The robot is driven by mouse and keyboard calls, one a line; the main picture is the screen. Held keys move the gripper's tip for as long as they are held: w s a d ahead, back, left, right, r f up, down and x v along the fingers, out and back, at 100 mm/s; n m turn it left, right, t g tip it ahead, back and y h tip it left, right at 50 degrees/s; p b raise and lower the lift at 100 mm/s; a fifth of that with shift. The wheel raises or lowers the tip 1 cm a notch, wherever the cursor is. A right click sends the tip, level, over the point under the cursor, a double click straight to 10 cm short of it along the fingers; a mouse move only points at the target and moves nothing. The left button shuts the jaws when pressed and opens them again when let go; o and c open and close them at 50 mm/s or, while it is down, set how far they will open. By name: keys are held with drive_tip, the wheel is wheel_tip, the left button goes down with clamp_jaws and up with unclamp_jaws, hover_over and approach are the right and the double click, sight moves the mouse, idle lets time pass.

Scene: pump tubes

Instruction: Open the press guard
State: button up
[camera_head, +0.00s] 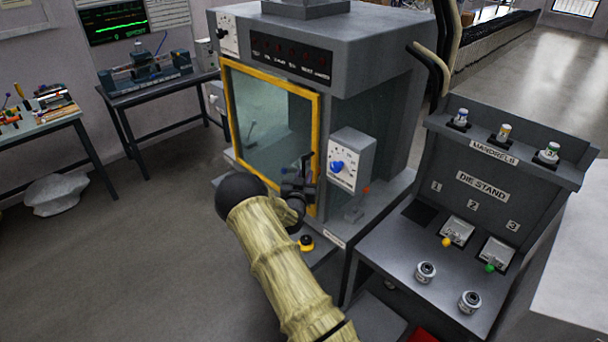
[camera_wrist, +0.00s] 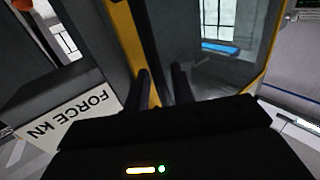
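The press guard is a clear door in a yellow frame (camera_head: 318,140) on the front of the grey press (camera_head: 375,60). It looks closed. My gripper (camera_head: 303,172) is at the guard's right edge, low down. In the wrist view the yellow frame (camera_wrist: 124,30) runs down to my gripper (camera_wrist: 162,76). Its two dark fingers stand apart, close to the frame, and I see nothing clearly held between them. A dark handle cannot be told apart from the fingers. The clear panel also shows in the wrist view (camera_wrist: 225,75).
A force dial box (camera_head: 350,160) with a blue knob stands right of the guard; its label (camera_wrist: 68,118) is close in the wrist view. A die stand (camera_head: 470,230) is at the right.

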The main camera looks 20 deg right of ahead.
clamp_jaws()
